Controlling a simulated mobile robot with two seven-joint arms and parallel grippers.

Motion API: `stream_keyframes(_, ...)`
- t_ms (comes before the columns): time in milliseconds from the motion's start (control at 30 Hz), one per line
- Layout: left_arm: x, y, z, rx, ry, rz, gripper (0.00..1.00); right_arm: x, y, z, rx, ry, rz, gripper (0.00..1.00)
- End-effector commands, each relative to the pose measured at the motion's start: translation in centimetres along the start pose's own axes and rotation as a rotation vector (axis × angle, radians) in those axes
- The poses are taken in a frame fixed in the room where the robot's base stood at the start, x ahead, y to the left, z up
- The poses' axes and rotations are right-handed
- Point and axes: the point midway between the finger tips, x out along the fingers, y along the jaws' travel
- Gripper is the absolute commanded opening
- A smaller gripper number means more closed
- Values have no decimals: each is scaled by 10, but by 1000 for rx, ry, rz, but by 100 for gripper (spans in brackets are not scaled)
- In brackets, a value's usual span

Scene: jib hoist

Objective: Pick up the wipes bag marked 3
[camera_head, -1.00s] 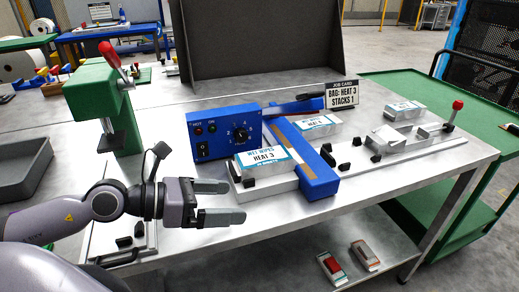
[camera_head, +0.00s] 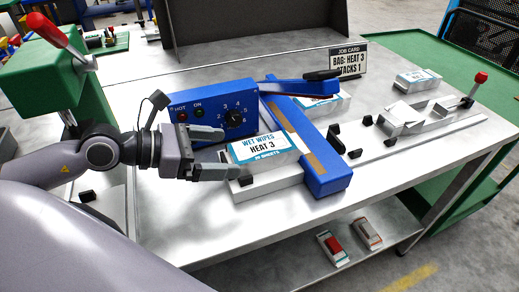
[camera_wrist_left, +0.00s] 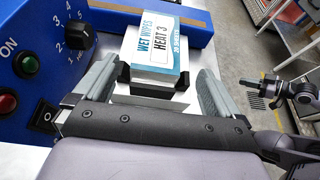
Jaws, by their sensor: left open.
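The wipes bag marked "HEAT 3" (camera_head: 264,147) is a white and teal pack. It lies on a light metal rest beside the blue sealer, with black stops against it in the left wrist view (camera_wrist_left: 155,45). My left gripper (camera_head: 229,153) is open at the bag's left end, its fingers pointing at it. In the left wrist view the bag is ahead, between the lines of the two fingers (camera_wrist_left: 158,78), and nothing is held. What looks like my right gripper (camera_wrist_left: 268,90) is small at the right of that view; its jaws are unclear.
The blue sealer box (camera_head: 215,115) with knob and lamps stands close behind my left gripper. Its blue bar (camera_head: 318,170) is just right of the bag. Another pack (camera_head: 325,106) lies behind the bar. A job card (camera_head: 348,62) reads "BAG: HEAT 3, STACKS 1". The front bench top is clear.

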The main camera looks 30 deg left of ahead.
Motion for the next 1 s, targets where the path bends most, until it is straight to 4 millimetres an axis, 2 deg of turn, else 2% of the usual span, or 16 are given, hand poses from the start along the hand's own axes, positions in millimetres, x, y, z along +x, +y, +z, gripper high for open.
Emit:
stream_keyframes(567,21,2,3,-2,-4,2,98,-2,0,0,0,-3,0,0)
stream_keyframes(1000,56,5,6,-4,-4,2,98,-6,0,-6,0,-4,0,0)
